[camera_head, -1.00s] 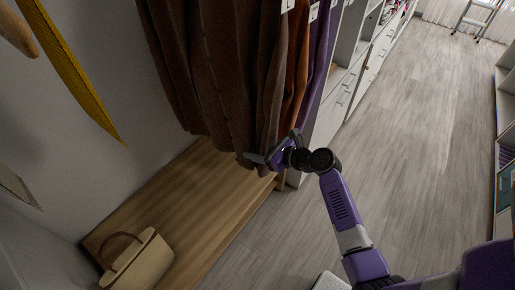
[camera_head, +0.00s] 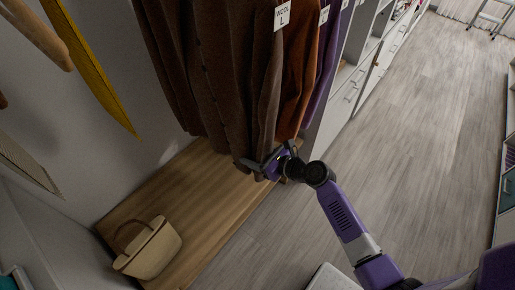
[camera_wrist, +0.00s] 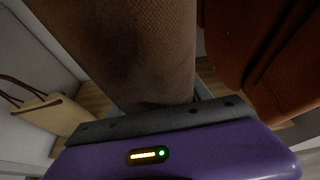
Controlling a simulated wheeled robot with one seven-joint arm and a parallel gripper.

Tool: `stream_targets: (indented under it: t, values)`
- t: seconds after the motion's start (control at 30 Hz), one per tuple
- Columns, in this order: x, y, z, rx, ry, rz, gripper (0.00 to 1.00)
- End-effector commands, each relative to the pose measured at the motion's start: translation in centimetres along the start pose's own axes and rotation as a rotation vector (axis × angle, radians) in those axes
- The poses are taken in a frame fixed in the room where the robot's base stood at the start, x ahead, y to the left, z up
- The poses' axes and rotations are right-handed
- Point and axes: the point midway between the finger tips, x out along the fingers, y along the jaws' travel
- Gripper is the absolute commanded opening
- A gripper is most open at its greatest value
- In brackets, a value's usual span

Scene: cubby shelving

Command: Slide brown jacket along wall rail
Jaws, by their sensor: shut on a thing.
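The brown jacket (camera_head: 225,70) hangs at the upper middle of the head view, with a white "WOOL L" tag on its right part. Its brown cloth (camera_wrist: 130,50) fills the upper middle of the wrist view. My gripper (camera_head: 262,164) is at the jacket's lower hem and is shut on its cloth. In the wrist view the dark edge of my gripper (camera_wrist: 165,122) lies right against the cloth, and the fingertips are mostly hidden. The wall rail is out of view above.
An orange-brown garment (camera_head: 301,70) and a purple one (camera_head: 329,50) hang close on the right. A wooden bench (camera_head: 190,195) lies below, with a beige bag (camera_head: 150,250) on it. White drawers (camera_head: 345,90) stand at right; open floor (camera_head: 420,130) lies beyond.

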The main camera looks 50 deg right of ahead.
Motion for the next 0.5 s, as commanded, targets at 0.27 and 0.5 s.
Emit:
stream_targets:
  t: [0.27, 0.5]
  values:
    - [-0.1, 1.8, 0.3, -0.004, -0.001, 0.001, 0.00]
    - [-0.1, 3.3, 0.3, -0.003, 0.000, 0.000, 0.00]
